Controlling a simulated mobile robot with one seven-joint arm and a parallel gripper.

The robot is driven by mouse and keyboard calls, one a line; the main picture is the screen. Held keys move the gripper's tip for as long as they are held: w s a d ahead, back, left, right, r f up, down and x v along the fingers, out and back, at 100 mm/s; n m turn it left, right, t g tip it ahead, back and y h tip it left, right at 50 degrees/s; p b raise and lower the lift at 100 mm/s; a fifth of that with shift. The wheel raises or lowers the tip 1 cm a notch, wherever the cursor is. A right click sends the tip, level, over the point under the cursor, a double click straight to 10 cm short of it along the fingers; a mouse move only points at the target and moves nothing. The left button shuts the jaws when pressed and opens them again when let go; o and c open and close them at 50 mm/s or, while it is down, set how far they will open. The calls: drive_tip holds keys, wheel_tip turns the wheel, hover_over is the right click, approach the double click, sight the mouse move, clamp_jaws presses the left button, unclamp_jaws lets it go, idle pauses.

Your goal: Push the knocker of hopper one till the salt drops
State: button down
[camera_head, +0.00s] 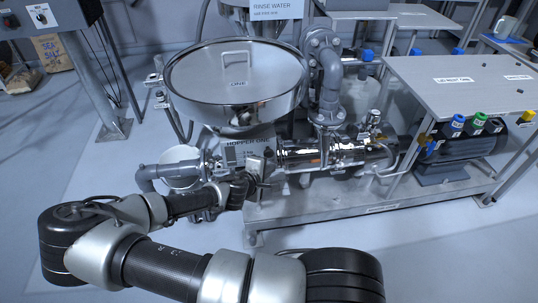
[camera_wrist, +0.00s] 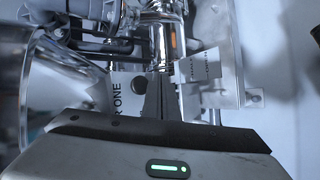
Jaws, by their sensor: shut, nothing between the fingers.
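A dark round disc (camera_wrist: 139,82), possibly the knocker, shows just left of the fingertips. I cannot tell whether they touch it. No falling salt shows.
Shiny horizontal piping (camera_head: 310,155) runs right of the plate over a grey skid (camera_head: 350,207). A grey vertical pipe (camera_head: 330,80) stands behind. A bench (camera_head: 470,82) with a motor (camera_head: 462,150) is at the right. The floor at the left is mostly clear.

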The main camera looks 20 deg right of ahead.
drive_tip(key=shift+s+a, duration=0.2)
drive_tip(key=shift+s, duration=0.4)
drive_tip(key=shift+s+a, duration=0.15)
drive_tip(key=shift+s, duration=0.4)
